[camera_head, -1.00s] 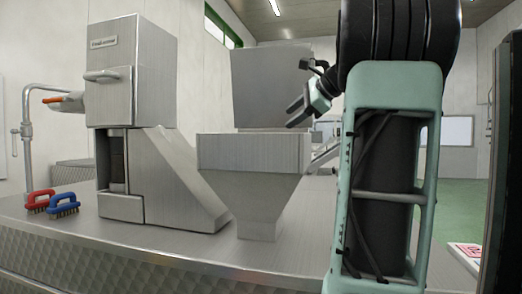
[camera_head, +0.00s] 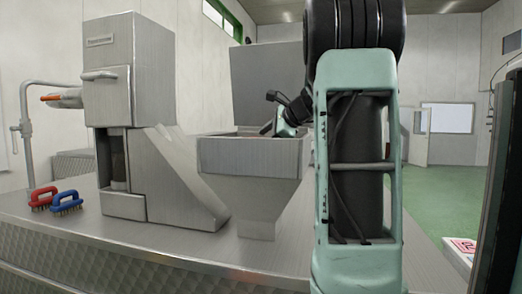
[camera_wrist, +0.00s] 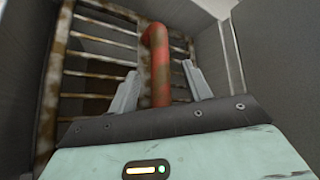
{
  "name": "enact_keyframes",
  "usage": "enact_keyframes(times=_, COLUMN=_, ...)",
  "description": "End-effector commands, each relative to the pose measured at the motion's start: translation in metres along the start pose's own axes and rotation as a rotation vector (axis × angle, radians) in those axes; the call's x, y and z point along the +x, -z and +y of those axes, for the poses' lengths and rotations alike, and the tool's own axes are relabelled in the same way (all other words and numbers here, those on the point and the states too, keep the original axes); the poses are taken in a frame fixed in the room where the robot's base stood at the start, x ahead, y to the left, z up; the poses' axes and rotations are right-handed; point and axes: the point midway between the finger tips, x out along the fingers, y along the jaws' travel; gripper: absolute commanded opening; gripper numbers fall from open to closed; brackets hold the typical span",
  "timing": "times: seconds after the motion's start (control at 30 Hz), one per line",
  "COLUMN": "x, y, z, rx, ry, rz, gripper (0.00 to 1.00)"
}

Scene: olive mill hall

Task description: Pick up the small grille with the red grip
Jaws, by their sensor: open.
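In the wrist view, the grille (camera_wrist: 95,62) is a rusty frame with several bars, lying inside a grey metal hopper. Its red grip (camera_wrist: 158,62) is a curved bar standing between the two fingers of my gripper (camera_wrist: 160,85). The fingers are open, one on each side of the grip, and I cannot tell whether either touches it. In the head view, my gripper (camera_head: 276,130) reaches down into the top of the hopper (camera_head: 250,158). The fingertips and most of the grille are hidden there by the hopper's front wall.
A tall metal machine with a chute (camera_head: 165,165) stands left of the hopper. A red brush (camera_head: 43,197) and a blue brush (camera_head: 66,201) lie on the metal table (camera_head: 150,243) at left. The hopper's raised lid (camera_head: 265,85) stands behind the opening.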

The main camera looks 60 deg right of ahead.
Motion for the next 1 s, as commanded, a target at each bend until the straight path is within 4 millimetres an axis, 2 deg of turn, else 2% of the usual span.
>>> enact_keyframes(times=0.17, x=0.0002, y=0.0004, z=0.0004, rx=0.0, ry=0.0, rz=0.0, gripper=0.49)
enact_keyframes(times=0.33, x=0.0, y=0.0004, z=0.0003, rx=0.0, ry=0.0, rz=0.0, gripper=0.02)
enact_keyframes(times=0.37, x=-0.0001, y=0.0004, z=0.0003, rx=0.0, ry=0.0, rz=0.0, gripper=0.0)
enact_keyframes(times=0.83, x=-0.0011, y=-0.0008, z=0.0003, rx=-0.001, ry=0.001, rz=-0.001, gripper=0.0)
enact_keyframes(times=1.0, x=-0.0065, y=-0.0068, z=-0.0032, rx=-0.003, ry=0.002, rz=-0.001, gripper=0.0)
